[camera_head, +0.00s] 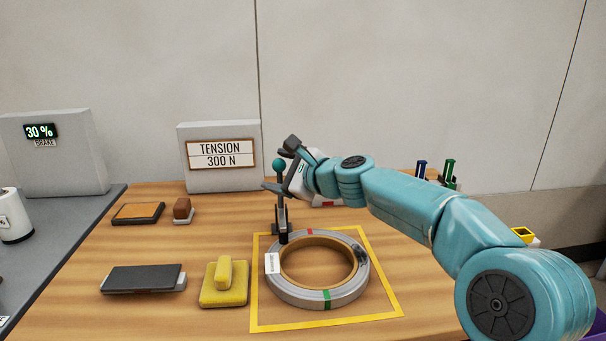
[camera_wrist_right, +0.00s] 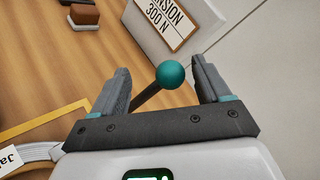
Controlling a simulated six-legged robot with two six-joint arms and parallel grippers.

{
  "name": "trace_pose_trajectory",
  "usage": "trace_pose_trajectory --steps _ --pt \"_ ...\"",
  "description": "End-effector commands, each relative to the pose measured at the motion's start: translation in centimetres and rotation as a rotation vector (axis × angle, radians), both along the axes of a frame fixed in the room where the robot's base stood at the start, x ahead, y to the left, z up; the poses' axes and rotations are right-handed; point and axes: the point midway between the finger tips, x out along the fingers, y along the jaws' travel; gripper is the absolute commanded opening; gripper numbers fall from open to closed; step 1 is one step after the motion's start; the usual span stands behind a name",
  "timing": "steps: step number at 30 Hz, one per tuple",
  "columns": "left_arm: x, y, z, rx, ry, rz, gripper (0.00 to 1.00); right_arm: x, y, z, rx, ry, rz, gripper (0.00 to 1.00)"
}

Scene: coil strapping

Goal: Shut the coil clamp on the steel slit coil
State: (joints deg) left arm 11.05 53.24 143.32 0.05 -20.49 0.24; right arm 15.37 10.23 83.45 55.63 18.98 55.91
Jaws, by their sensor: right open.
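The steel slit coil (camera_head: 318,296) lies flat on the table inside a yellow outlined square, with a white label and red and green marks on its ring. The coil clamp (camera_head: 282,222) stands at the coil's back left edge. Its lever points up and ends in a teal ball knob (camera_head: 279,164). My right gripper (camera_head: 279,169) is open at the knob. In the right wrist view the knob (camera_wrist_right: 171,74) sits between the two open fingers (camera_wrist_right: 163,85), apart from both. My left gripper is not in view.
A tension sign box (camera_head: 222,180) stands behind the clamp, with a brake box (camera_head: 60,155) at far left. A yellow block (camera_head: 224,284), a dark pad (camera_head: 142,278) and a brown block (camera_head: 182,208) lie left of the coil. Green and blue tools (camera_head: 447,172) stand at the back right.

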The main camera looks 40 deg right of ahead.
Motion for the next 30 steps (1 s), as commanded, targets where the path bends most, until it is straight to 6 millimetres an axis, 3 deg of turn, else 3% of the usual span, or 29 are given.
trace_pose_trajectory --steps 9,15,21,30 --pt "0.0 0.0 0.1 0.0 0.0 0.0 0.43 -8.0 -0.9 2.0 -0.001 0.0 -0.004 0.76" --pt "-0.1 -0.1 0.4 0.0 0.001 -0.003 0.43 -12.2 -1.2 2.8 -0.003 0.003 -0.002 0.76" --pt "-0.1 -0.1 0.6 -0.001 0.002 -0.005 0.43 -14.2 -1.4 3.1 -0.001 0.004 0.0 0.76" --pt "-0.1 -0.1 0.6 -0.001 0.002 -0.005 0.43 -14.4 -1.4 3.1 -0.001 0.004 0.002 0.76"
